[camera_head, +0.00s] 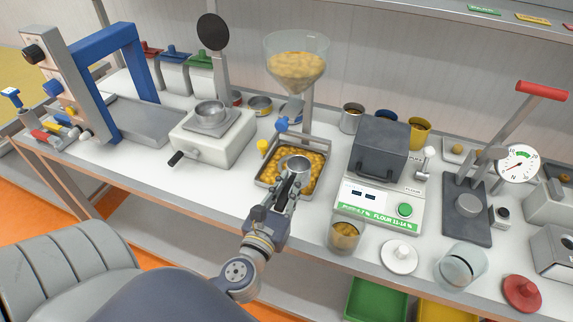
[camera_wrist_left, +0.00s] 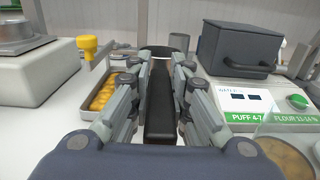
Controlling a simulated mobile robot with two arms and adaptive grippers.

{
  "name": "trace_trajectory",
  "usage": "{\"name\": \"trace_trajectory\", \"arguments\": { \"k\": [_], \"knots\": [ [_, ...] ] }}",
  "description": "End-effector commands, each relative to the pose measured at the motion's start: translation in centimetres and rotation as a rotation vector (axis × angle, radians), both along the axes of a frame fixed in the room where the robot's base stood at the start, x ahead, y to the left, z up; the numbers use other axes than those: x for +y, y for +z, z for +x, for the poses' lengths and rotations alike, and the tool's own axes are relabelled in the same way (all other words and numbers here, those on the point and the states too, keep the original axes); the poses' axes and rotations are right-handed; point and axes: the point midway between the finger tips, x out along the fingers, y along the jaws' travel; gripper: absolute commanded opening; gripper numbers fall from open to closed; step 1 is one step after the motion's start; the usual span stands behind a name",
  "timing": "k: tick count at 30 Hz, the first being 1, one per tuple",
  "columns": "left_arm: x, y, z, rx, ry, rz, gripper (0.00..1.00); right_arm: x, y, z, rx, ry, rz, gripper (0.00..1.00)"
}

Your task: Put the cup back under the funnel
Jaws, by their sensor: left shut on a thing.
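My left gripper (camera_head: 291,184) is shut on the dark handle (camera_wrist_left: 160,105) of a small metal cup (camera_head: 298,163). The cup is over the front part of a metal tray (camera_head: 262,184) of yellow pieces; I cannot tell how high above it. In the left wrist view the handle runs forward between the fingers of my left gripper (camera_wrist_left: 160,75), and the cup's rim (camera_wrist_left: 160,50) shows beyond them. The clear funnel (camera_head: 297,62), full of tan grains, stands on a post behind the tray. The cup is in front of the funnel's spout. My right gripper is out of view.
A grey-lidded tester (camera_head: 380,150) stands close right of the tray, with a glass of grains (camera_head: 345,236) in front. A white box with a bowl (camera_head: 212,135) stands to the left. A yellow knob (camera_head: 263,147) sits by the tray's left corner.

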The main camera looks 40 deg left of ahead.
Motion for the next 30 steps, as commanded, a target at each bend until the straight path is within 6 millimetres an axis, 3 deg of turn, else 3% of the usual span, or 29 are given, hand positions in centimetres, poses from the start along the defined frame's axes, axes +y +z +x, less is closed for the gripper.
{"name": "trace_trajectory", "arguments": {
  "k": [5,12,22,30],
  "knots": [
    [3.2,0.0,3.7,-0.002,0.001,0.004,0.00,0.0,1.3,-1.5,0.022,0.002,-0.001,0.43],
    [5.7,-0.6,6.5,-0.002,0.001,0.001,0.00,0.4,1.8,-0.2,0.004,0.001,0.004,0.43],
    [5.9,-4.2,6.7,0.001,0.001,0.000,0.00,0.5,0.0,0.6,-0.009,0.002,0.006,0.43],
    [5.9,-4.3,6.7,-0.001,0.000,0.000,0.00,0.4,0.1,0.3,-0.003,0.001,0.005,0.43]
  ]
}}
